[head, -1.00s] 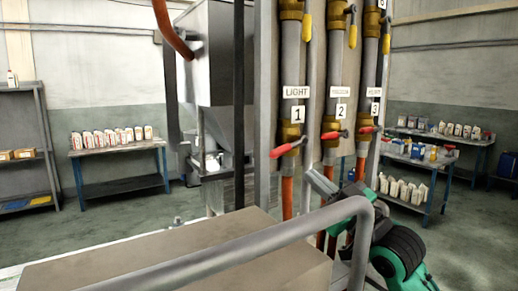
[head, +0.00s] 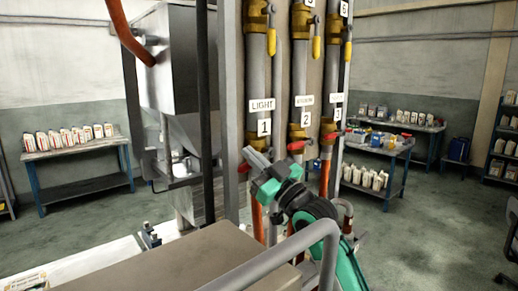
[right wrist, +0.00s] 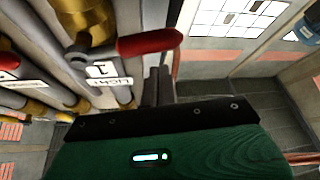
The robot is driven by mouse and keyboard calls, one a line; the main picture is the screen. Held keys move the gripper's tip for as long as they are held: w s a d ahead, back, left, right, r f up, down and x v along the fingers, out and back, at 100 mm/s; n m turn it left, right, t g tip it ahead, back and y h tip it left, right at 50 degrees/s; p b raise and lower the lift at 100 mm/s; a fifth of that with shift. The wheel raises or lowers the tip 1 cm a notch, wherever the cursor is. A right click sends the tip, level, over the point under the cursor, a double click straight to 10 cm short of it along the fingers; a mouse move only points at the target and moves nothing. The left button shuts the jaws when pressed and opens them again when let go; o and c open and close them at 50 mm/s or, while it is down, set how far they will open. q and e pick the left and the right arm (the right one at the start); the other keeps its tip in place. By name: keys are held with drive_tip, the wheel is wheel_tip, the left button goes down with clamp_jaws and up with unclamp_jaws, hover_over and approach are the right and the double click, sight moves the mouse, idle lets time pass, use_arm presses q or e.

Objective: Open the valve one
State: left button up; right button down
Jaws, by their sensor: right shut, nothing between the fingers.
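Valve one is on the pipe with the LIGHT label (head: 262,105) and the number 1 plate (head: 264,127). In the head view its red handle is mostly hidden behind my right gripper; only a bit of red shows at the left. In the right wrist view the red handle (right wrist: 150,43) points right from the valve's brass body (right wrist: 85,18). My right gripper (head: 252,156) is shut and empty, in front of pipe one just below the number plate. Its closed fingers (right wrist: 158,82) are close to the handle; I cannot tell if they touch. My left gripper is not in view.
Valve two's red handle (head: 299,146) and valve three's red handle (head: 334,137) are to the right. Yellow handles (head: 271,42) hang higher up. A grey rail (head: 275,262) and a brown box top (head: 165,265) lie in front. A steel hopper (head: 175,60) stands left.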

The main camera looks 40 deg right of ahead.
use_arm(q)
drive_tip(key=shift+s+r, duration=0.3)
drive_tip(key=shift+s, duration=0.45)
use_arm(e)
drive_tip(key=shift+w+d+f, duration=0.15)
drive_tip(key=shift+d+f, duration=0.05)
drive_tip(key=shift+f, duration=0.8)
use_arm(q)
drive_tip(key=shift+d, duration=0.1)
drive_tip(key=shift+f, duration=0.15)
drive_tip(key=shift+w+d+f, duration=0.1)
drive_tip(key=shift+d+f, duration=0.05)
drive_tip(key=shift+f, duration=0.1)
use_arm(e)
drive_tip(key=shift+d+f+n, duration=0.1)
drive_tip(key=shift+f+n, duration=0.1)
drive_tip(key=shift+n, duration=0.3)
drive_tip(key=shift+y, duration=0.4)
